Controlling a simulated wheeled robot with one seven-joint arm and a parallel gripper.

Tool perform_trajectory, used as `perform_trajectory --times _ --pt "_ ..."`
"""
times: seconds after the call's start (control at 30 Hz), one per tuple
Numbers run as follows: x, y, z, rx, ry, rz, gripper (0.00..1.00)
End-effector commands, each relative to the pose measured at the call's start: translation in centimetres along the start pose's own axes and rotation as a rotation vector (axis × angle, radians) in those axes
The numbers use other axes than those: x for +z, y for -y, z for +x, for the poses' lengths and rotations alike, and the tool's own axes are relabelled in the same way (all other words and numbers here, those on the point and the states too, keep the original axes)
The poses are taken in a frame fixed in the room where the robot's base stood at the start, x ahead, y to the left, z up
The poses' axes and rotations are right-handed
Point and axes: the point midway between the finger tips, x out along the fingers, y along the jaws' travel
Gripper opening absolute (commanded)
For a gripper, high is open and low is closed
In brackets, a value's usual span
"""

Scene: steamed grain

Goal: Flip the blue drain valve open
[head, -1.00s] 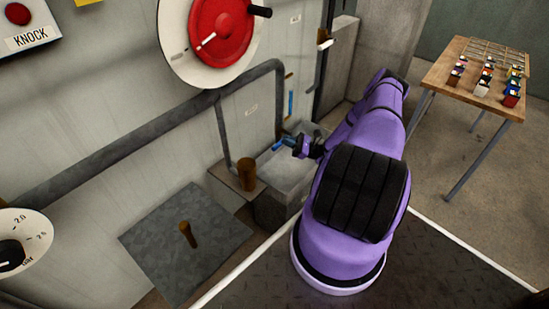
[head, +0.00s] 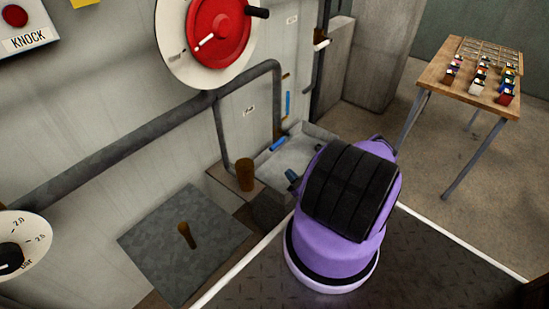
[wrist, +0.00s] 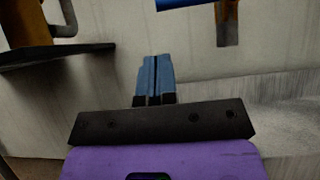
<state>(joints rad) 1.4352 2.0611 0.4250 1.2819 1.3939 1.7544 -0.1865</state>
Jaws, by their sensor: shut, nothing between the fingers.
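The blue drain valve handle (head: 278,144) is a small blue bar low on the grey wall, at the back edge of the basin, below the vertical pipe. In the wrist view a blue bar (wrist: 178,4), seemingly the same handle, is cut off by the top edge, with a brownish metal spout (wrist: 227,24) beside it. My gripper (wrist: 155,72) has its blue-grey fingers shut together and empty, apart from the bar. In the head view its tip (head: 292,176) shows at the basin's near side; my arm hides the rest.
The grey basin (head: 298,158) lies below the valve. A brown post (head: 245,175) stands left of it, and a grey lid with a brown peg (head: 187,236) is nearer. A red wheel (head: 219,32) is on the wall above. A wooden table (head: 440,75) stands at right.

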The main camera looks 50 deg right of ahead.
Motion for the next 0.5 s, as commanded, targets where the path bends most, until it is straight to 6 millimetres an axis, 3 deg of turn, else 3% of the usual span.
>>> perform_trajectory --times 0.27,0.5 --pt "0.0 0.0 0.4 0.002 0.001 0.000 0.00" --pt "0.1 0.0 3.5 0.004 0.001 0.001 0.00"
